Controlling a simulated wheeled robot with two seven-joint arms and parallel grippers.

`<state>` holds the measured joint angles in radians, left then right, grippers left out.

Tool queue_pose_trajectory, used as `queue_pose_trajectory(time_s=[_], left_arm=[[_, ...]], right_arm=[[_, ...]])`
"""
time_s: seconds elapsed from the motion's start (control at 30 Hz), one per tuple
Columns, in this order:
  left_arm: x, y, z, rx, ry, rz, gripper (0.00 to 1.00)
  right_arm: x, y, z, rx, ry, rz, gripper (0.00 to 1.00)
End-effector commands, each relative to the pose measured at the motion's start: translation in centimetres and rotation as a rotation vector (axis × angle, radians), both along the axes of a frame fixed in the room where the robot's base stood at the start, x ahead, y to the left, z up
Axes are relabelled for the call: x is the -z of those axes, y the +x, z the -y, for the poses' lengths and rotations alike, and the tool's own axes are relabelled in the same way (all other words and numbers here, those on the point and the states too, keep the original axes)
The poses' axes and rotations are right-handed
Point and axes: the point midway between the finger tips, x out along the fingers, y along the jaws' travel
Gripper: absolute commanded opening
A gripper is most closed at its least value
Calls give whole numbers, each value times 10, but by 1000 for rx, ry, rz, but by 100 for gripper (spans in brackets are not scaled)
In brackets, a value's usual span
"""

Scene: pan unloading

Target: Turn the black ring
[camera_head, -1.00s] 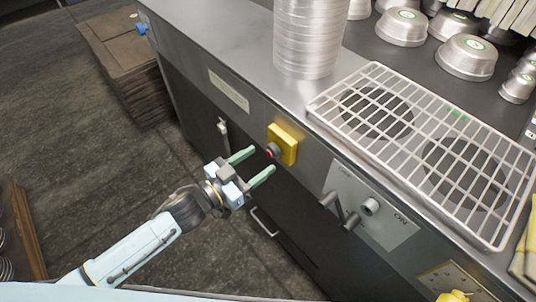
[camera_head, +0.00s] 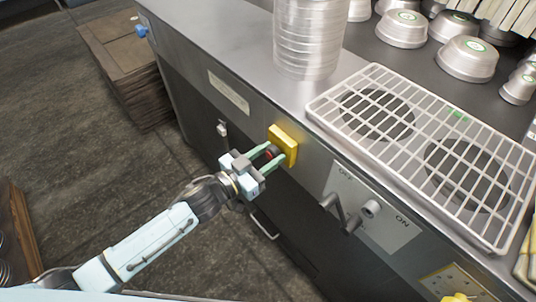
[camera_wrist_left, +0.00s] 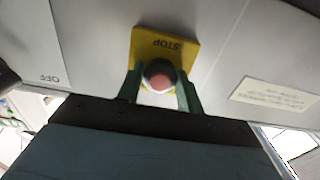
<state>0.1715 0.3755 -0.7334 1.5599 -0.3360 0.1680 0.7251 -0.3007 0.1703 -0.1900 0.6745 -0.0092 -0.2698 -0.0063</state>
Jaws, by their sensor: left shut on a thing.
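A yellow box (camera_head: 283,143) marked STOP is fixed to the counter's front panel; its yellow plate (camera_wrist_left: 185,45) also shows in the left wrist view. On its front sits the black ring (camera_wrist_left: 154,66) around a red button (camera_wrist_left: 160,82). My left gripper (camera_head: 277,152) reaches in from the left. Its two green fingers (camera_wrist_left: 160,72) stand on either side of the black ring and are shut on it. In the head view the fingers hide most of the ring. My right gripper is out of view.
A white panel (camera_head: 393,232) with OFF and ON marks and a grey handle (camera_head: 340,211) is right of the box. Above are a wire grid (camera_head: 400,110) and stacked metal pans (camera_head: 308,35) on the counter.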

Motion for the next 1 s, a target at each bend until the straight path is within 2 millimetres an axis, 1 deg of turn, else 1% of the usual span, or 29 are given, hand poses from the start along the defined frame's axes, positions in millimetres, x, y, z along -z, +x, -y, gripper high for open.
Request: queue_pose_trajectory(time_s=[0.23,0.37,0.47,0.67,1.0], left_arm=[[0,0,0,0,18,18,13],[0,0,0,-1,57,55,13],[-1,0,0,-1,100,98,13],[0,0,0,0,214,212,13],[0,0,0,0,397,397,13]], right_arm=[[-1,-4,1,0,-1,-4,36],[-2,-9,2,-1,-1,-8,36],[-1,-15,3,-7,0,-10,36],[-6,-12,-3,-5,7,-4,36],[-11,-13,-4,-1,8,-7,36]])
